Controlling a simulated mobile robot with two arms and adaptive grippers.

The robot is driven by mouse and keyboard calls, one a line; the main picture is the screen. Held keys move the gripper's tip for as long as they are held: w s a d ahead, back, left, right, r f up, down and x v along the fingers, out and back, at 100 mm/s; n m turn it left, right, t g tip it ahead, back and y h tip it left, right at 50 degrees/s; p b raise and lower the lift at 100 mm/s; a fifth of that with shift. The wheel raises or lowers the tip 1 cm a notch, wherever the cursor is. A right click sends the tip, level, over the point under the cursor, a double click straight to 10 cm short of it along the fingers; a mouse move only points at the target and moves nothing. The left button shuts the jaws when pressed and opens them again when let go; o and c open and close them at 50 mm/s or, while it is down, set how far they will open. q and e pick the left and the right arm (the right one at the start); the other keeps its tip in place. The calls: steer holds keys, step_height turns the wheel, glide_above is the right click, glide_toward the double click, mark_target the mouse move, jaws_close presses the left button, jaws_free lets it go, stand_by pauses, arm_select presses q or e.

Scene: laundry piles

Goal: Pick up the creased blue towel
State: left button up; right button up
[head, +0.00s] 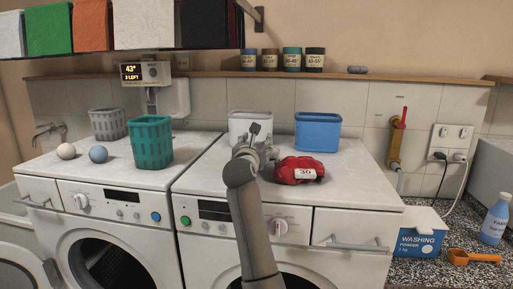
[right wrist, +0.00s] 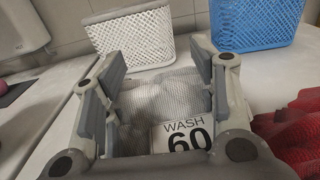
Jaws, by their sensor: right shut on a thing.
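My right gripper (head: 263,144) is over the right machine's top, left of a red cloth bundle (head: 299,170) labelled 30. In the right wrist view the gripper (right wrist: 158,72) is shut on a pale grey, finely ribbed cloth bundle (right wrist: 160,98) with a white "WASH 60" label between its fingers. In the head view that bundle is hidden behind my gripper. The red bundle also shows at the right of the right wrist view (right wrist: 290,125). I cannot make out a plainly blue towel in either view. My left gripper is not in view.
A white basket (head: 250,122) and a blue basket (head: 318,133) stand behind the gripper. A teal basket (head: 151,143), a grey basket (head: 107,124) and two balls sit on the left machine. Folded towels (head: 92,25) lie on the shelf above. The right machine's front right top is clear.

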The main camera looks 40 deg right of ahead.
steer(key=shift+f, duration=0.85)
steer(key=shift+f, duration=0.1)
steer(key=o, duration=1.1)
